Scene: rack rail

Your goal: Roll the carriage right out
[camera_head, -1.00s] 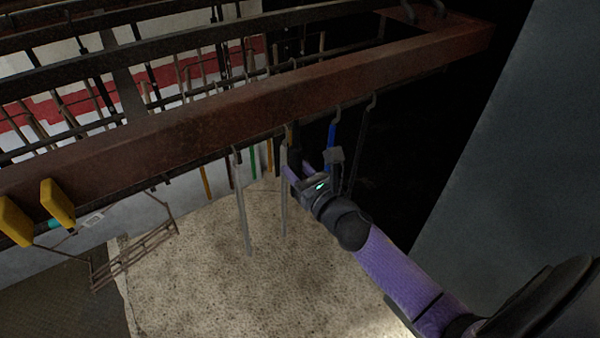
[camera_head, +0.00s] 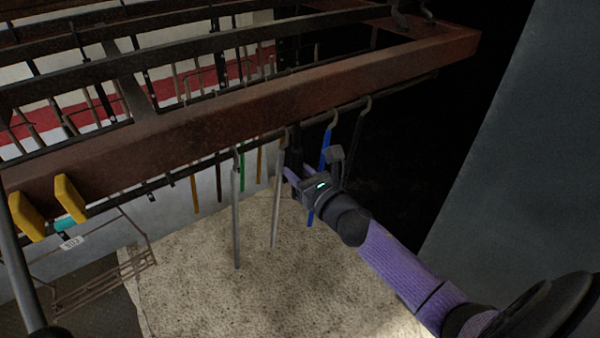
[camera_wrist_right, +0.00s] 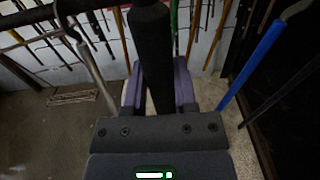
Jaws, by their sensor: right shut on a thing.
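A rusty brown frame (camera_head: 250,113) with dark crossbars and hanging rods crosses the head view; I cannot tell for certain which part is the carriage. A black padded upright handle (camera_head: 293,152) hangs beneath its near beam. My right gripper (camera_head: 291,174), with purple fingers, is closed around this handle. In the right wrist view the handle (camera_wrist_right: 155,60) stands between the purple fingers, which hide its lower part. My left gripper is not in view.
Silver rods (camera_head: 236,215) hang left of the gripper; a blue rod (camera_head: 325,150) and a black hooked rod (camera_head: 357,140) hang close right. Yellow blocks (camera_head: 70,197) sit on the beam's left. A wire rack (camera_head: 105,285) is lower left. A grey wall (camera_head: 530,150) stands right.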

